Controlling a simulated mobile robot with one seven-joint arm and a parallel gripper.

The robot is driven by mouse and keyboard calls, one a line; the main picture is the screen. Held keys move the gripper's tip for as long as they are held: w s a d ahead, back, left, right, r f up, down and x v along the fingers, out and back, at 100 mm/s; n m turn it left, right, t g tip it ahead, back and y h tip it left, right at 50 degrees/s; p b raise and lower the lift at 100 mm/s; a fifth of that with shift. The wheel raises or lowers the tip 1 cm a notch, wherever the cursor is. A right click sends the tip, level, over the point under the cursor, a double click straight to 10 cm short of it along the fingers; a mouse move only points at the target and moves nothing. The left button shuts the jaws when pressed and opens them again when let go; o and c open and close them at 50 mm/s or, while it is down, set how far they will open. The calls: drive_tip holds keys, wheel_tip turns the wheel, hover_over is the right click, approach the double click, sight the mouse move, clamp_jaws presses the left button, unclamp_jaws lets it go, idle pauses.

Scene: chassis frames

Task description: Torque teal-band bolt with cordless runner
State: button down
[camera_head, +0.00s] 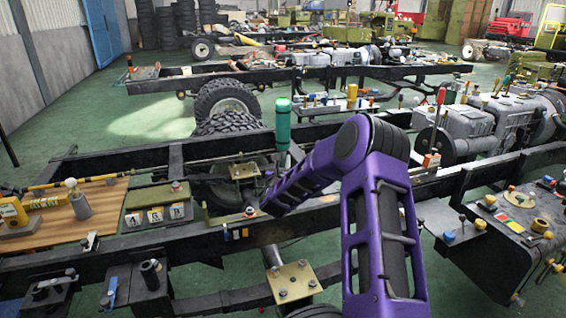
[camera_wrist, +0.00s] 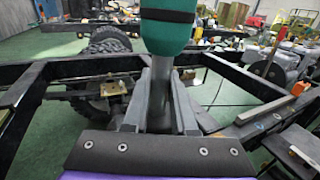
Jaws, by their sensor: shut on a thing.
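My gripper (camera_wrist: 160,92) is shut on the grey shaft of a teal-green cylindrical tool (camera_wrist: 168,30). The tool has a dark band and stands roughly upright between the fingers; its top is cut off in the wrist view. It also shows in the head view (camera_head: 282,125), above the chassis rails, beyond my purple arm. I cannot tell for sure that it is the cordless runner. A red-topped bolt (camera_head: 250,212) sits on the near rail, just left of my arm. I cannot pick out a teal band on any bolt. The tool's lower end is hidden.
Dark chassis rails (camera_head: 110,252) run across the view. A tyre (camera_head: 228,105) stands behind, a grey engine (camera_head: 480,130) at right. A dark tank (camera_head: 480,255) with coloured fittings is at front right.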

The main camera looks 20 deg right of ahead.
sight(282, 149)
drive_tip(key=shift+r, duration=0.2)
drive_tip(key=shift+r+p, duration=0.55)
drive_tip(key=shift+r, duration=1.95)
drive_tip(key=shift+f, duration=0.1)
